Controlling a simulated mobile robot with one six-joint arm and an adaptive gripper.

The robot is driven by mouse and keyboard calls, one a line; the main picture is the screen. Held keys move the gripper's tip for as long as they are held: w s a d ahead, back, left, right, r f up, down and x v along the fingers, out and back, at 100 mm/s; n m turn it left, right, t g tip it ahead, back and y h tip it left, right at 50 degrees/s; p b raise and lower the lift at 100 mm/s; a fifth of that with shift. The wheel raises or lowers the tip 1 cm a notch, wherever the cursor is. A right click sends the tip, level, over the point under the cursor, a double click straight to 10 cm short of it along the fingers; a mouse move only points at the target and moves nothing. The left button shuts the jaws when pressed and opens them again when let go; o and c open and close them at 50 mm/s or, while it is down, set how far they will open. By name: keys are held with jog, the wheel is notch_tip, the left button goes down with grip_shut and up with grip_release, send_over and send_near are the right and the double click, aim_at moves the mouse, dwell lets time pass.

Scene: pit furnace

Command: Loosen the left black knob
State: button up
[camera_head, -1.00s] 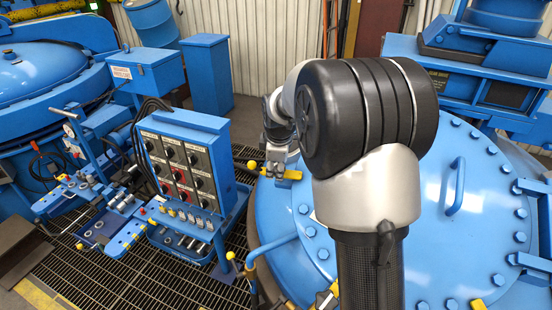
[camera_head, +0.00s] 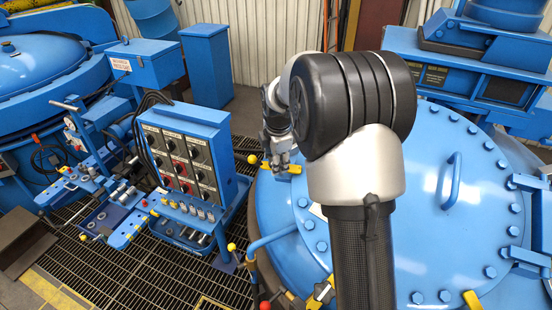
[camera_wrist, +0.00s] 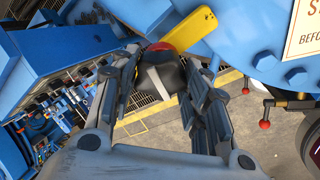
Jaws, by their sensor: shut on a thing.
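A black knob (camera_wrist: 160,78) with a red part above it sits between the fingers of my gripper (camera_wrist: 163,65) in the wrist view. Both fingers close in on its sides, and it hides part of what lies behind. A yellow plate (camera_wrist: 188,36) reaches past the knob to the upper right. In the head view my gripper (camera_head: 280,158) is at the left edge of the blue round lid (camera_head: 430,225), by a yellow piece (camera_head: 292,169). The knob in its grip cannot be made out there.
A blue control box (camera_head: 185,160) with several black switches stands left of the lid. A blue bench with tools (camera_head: 125,235) is further left. A bent blue pipe (camera_head: 272,240) runs beside the lid's left edge. Dark floor grating (camera_head: 120,280) lies between.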

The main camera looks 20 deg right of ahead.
jog(key=o, duration=1.1)
jog(key=shift+r, duration=0.1)
jog(key=v, duration=1.2)
jog(key=shift+s, duration=0.1)
